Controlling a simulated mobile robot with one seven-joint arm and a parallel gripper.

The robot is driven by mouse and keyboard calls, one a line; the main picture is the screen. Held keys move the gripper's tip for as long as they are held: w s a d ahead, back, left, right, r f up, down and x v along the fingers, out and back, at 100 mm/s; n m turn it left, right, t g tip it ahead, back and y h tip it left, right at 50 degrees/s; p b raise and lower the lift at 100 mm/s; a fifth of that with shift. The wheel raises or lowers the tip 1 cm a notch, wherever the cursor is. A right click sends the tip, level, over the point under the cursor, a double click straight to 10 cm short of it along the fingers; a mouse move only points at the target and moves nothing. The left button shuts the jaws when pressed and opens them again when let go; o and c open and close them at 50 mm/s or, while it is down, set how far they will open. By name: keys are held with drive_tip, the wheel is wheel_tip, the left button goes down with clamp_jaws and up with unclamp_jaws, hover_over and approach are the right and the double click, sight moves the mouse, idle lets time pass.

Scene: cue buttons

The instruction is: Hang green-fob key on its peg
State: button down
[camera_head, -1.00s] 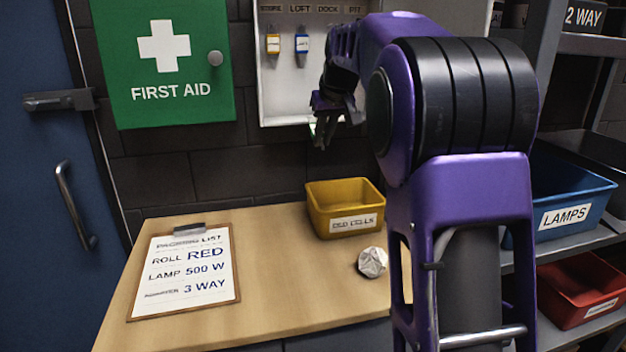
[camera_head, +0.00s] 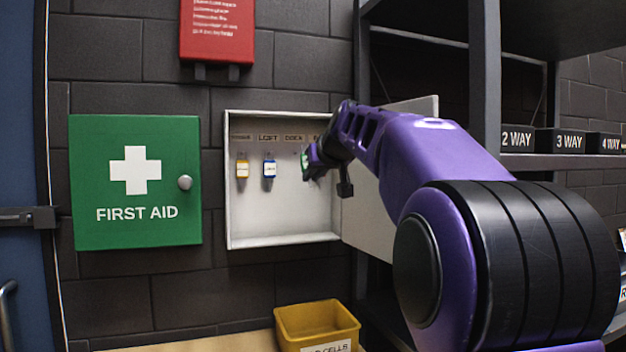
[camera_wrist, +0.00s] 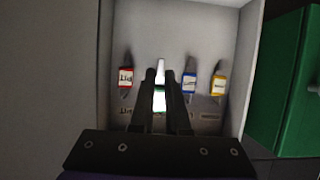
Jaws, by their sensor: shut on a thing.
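The green-fob key (camera_wrist: 160,98) is between the fingers of my gripper (camera_wrist: 159,84) in the wrist view, with a pale part beyond the fingertips. A bit of its green fob (camera_head: 304,160) shows in the head view, where my gripper (camera_head: 309,168) is in front of the open key cabinet (camera_head: 285,238), near the DOCK label (camera_head: 293,138). The gripper is shut on the key. The peg is hidden, and I cannot tell whether the key touches it.
A yellow-fob key (camera_head: 242,168) and a blue-fob key (camera_head: 269,168) hang to the left. A red-fob key (camera_wrist: 125,77) hangs on the other side. The cabinet door (camera_head: 385,200) stands open at the right. A yellow bin (camera_head: 318,318) stands below.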

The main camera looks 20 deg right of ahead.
drive_tip(key=w+f+p, duration=0.1)
drive_tip(key=w+p, duration=0.4)
drive_tip(key=w, duration=0.3)
drive_tip(key=shift+w+p, duration=0.2)
drive_tip(key=shift+p, duration=0.2)
idle(0.4)
idle(0.6)
drive_tip(key=c, duration=0.8)
unclamp_jaws()
